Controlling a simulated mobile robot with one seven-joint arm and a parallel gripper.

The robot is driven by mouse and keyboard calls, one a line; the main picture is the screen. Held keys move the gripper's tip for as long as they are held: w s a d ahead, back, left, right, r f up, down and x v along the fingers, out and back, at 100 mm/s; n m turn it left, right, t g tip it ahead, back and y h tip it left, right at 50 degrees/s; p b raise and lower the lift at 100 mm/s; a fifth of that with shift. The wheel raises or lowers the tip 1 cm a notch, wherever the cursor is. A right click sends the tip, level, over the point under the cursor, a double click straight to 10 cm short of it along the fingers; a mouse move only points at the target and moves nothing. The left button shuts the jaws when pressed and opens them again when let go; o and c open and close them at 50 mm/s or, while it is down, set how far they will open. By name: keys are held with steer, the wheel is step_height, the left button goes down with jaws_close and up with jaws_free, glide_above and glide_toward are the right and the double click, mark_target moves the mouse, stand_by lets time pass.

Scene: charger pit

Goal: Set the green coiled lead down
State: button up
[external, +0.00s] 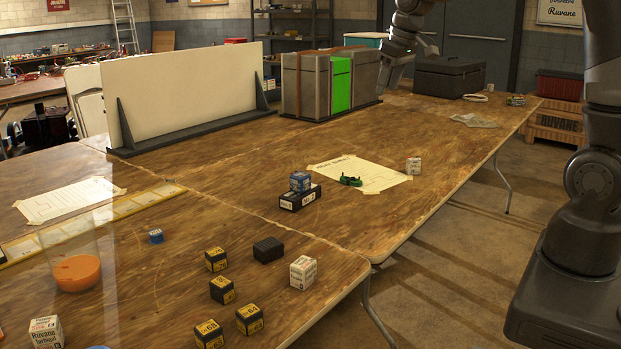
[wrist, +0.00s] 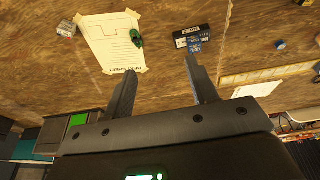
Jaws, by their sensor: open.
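The green coiled lead (external: 350,181) lies on a cream paper sheet (external: 385,181) taped to the wooden table. In the wrist view the lead (wrist: 136,38) rests at the sheet's right edge (wrist: 105,45). My gripper (wrist: 161,68) is open, with nothing between its fingers. In the external view my gripper (external: 384,78) hangs at the back, beside the grey metal case with the green panel, well away from the lead.
A white box (external: 413,166) stands at the sheet's right corner. A blue box (external: 300,181) sits on a black box (external: 300,197) left of the sheet. The grey case (external: 330,85) and a dark toolbox (external: 449,77) stand at the back. Several small boxes occupy the front table.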

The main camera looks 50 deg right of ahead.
steer(key=s+a+r+t, duration=0.1)
steer(key=s+a, duration=0.3)
steer(key=s, duration=0.9)
steer(key=s+a+r+t, duration=0.1)
steer(key=s+a, duration=0.3)
steer(key=s, duration=0.9)
steer(key=shift+a+r, duration=0.15)
steer(key=shift+r, duration=0.25)
